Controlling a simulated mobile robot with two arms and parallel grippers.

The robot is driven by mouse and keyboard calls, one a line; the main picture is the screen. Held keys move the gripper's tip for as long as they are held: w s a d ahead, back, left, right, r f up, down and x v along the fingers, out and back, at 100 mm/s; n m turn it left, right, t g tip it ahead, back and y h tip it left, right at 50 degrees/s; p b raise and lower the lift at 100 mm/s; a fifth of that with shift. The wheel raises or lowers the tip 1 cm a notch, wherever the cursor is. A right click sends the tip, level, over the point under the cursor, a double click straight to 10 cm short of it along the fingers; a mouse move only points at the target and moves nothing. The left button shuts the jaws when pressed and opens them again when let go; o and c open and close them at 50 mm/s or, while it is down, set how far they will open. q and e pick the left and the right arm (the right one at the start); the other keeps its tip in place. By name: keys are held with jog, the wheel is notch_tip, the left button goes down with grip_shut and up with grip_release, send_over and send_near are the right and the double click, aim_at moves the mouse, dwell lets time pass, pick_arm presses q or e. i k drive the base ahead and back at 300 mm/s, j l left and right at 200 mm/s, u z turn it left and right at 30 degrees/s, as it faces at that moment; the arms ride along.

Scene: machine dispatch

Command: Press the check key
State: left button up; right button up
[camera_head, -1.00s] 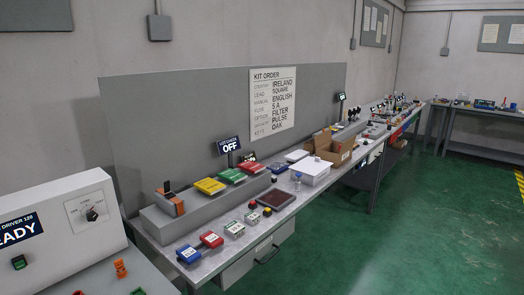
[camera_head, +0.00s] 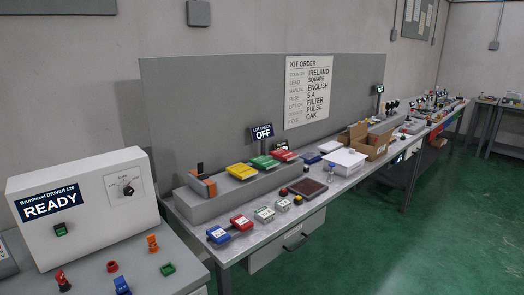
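A small dark sign (camera_head: 262,133) on a post at the back of the long bench reads "OFF", with smaller text above that seems to say kit check. On the bench top, a small red-topped black button (camera_head: 284,192) and a small yellow-topped one (camera_head: 298,200) sit by a dark brown pad (camera_head: 308,187). I cannot tell from any label which, if either, is the check key. Neither of my grippers is in view.
A white driver unit (camera_head: 85,205) reading "READY" stands on the near-left table. Blue (camera_head: 218,235) and red (camera_head: 241,222) items lie at the bench's near end. An open cardboard box (camera_head: 375,142) stands farther along. Green floor (camera_head: 370,250) at right is clear.

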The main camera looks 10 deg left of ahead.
aim_at(61, 231)
jog(key=u, duration=1.6)
